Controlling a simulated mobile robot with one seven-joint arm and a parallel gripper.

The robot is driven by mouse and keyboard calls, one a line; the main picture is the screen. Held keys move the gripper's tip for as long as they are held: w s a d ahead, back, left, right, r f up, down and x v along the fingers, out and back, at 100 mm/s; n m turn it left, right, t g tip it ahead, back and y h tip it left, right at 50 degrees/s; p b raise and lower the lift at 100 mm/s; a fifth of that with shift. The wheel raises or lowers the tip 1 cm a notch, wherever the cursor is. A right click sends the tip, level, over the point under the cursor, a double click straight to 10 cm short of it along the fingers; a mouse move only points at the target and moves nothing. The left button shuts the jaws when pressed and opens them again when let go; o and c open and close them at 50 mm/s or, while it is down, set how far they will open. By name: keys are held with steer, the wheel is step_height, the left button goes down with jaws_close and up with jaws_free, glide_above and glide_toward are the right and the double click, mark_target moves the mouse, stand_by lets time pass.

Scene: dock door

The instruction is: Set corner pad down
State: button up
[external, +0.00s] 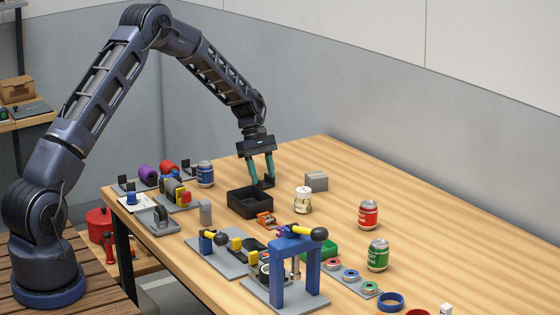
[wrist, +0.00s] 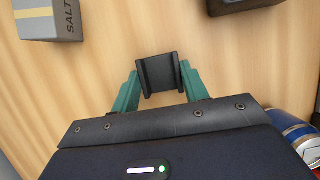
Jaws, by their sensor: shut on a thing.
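The corner pad (wrist: 160,74) is a small black channel-shaped piece. In the wrist view it sits between the two teal fingers of my gripper (wrist: 160,88), which is shut on it. In the external view my gripper (external: 262,180) points down, with the dark pad (external: 267,183) at its fingertips. The pad is low over the wooden table (external: 430,210), behind the black tray; I cannot tell whether it touches the wood.
The black open tray (external: 250,207) stands just in front of my gripper. A grey salt box (external: 316,181) is to the right, with a cream can (external: 303,199) nearer. A blue can (external: 205,174) stands to the left. Bare wood lies behind the salt box.

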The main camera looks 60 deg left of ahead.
steer(key=shift+f, duration=0.1)
steer(key=o, duration=1)
steer(key=shift+c, duration=0.2)
steer(key=v, duration=1.2)
steer(key=s+d+r+m+y, duration=0.1)
steer(key=s+d+r+m, duration=0.1)
steer(key=s+d+r, duration=0.45)
steer(key=s+d+r+m, duration=0.3)
steer(key=d+r, duration=0.1)
steer(key=r, duration=0.5)
steer(key=s+d+r+m+t+y, duration=0.1)
steer(key=s+d+r+m, duration=0.1)
steer(key=s+d+r, duration=0.35)
steer(key=s+d+r+m+t+y, duration=0.1)
steer(key=s+d+r+m, duration=0.15)
steer(key=s, duration=0.55)
steer(key=s+d+m+t, duration=0.1)
steer(key=s+d+m, duration=0.2)
steer(key=s, duration=1.1)
steer(key=s+d+f+m+t+y, duration=0.1)
steer(key=s+d+m, duration=0.3)
steer(key=s, duration=1.1)
steer(key=shift+d+f+m+t, duration=0.15)
steer(key=shift+d+m+t, duration=0.15)
steer(key=shift+m, duration=0.45)
